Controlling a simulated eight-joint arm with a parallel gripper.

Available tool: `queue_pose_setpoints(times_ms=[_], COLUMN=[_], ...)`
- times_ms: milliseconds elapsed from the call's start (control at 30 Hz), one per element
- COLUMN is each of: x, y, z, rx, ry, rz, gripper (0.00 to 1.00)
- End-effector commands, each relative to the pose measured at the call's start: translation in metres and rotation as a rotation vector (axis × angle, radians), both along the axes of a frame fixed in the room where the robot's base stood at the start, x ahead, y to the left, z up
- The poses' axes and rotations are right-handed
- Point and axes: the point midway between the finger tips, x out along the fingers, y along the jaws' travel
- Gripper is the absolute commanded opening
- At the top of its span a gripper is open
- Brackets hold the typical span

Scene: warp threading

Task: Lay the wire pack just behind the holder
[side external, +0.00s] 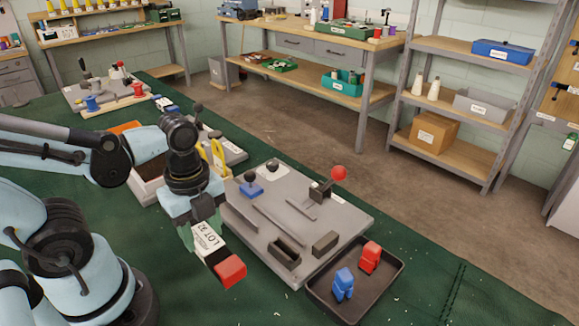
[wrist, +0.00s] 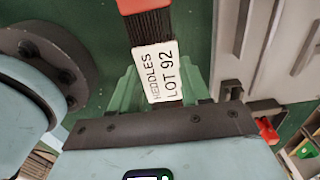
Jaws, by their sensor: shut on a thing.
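The wire pack (side external: 229,271) is a dark bundle with a red end and a white label reading "HEDDLES LOT 92". It also shows in the wrist view (wrist: 153,30), running up between the green fingers. My gripper (side external: 200,234) is shut on the pack at its labelled part and holds it at the left front side of the grey board. In the wrist view my gripper's fingers (wrist: 160,92) lie on either side of the label. A dark slotted block (side external: 285,251), which looks like the holder, stands on the board to the right of the pack. Any gap beneath the pack is unclear.
The grey board (side external: 331,216) also carries a red-knobbed lever (side external: 338,174), a blue-based knob (side external: 250,188) and a small dark block (side external: 325,242). A black tray (side external: 318,300) with red and blue pieces lies at the right front. Green cloth (side external: 440,290) is clear farther right.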

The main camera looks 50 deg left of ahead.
Motion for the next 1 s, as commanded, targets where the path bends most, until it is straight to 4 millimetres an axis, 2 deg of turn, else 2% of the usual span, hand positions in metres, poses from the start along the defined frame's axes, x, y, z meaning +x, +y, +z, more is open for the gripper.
queue_pose_setpoints(times_ms=[133,367,700,1000], x=[0.005,0.005,0.005,0.004], y=[0.01,0.008,0.008,0.008], z=[-0.006,-0.013,-0.039,-0.046], rx=[0.0,0.0,0.0,0.0], ry=[0.0,0.0,0.0,0.0], rz=[0.003,0.0,0.0,0.0], gripper=[0.0,0.0,0.0,0.0])
